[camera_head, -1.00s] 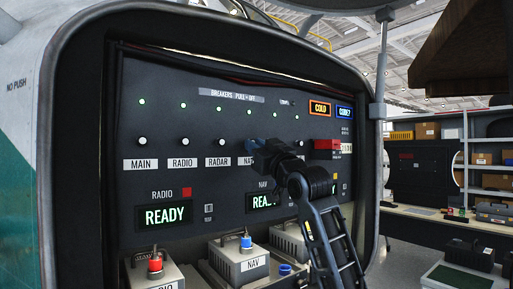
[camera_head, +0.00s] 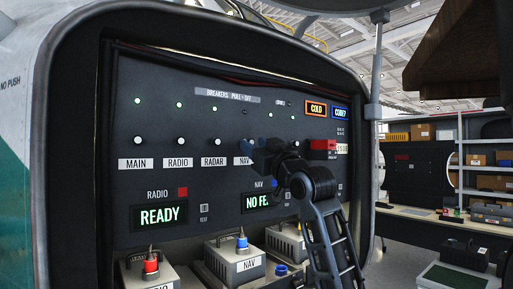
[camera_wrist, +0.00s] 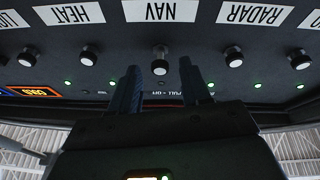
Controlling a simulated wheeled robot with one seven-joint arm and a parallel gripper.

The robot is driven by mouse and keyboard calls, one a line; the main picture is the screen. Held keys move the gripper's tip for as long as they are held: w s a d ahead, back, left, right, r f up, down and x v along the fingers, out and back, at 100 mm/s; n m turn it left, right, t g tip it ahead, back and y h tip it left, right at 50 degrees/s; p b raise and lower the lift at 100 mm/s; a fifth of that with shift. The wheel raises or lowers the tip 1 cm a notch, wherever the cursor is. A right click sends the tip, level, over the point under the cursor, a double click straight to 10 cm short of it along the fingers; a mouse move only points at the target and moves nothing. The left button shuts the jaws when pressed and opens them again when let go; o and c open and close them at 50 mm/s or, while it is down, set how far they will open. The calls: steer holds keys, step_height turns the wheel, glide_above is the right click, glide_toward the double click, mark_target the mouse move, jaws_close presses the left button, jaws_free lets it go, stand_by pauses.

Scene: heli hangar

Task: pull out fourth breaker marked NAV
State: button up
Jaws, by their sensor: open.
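The NAV breaker (camera_wrist: 160,60) is a white-tipped round knob in the breaker row, beside its NAV label (camera_wrist: 161,11) in the wrist view. It appears to stick out further than its neighbours. My gripper (camera_wrist: 165,74) is open, with its two dark fingers apart on either side of the NAV knob's line. I cannot tell whether they touch it. In the head view my gripper (camera_head: 262,152) is at the panel, just right of the NAV knob (camera_head: 245,142), and partly covers the NAV label. The NAV indicator light (camera_head: 245,112) is dark.
The RADAR breaker (camera_head: 214,142) is beside NAV, with the HEAT breaker (camera_wrist: 86,57) on the other side. Their lights are green. A partly covered NAV display (camera_head: 256,203) reads "NO FE". The RADIO display (camera_head: 159,216) reads READY. A NAV box (camera_head: 238,264) stands below.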

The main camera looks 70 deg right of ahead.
steer(key=b+v, duration=0.2)
steer(key=v, duration=0.5)
steer(key=shift+s+a, duration=0.25)
steer(key=shift+s, duration=0.1)
steer(key=shift+f, duration=0.15)
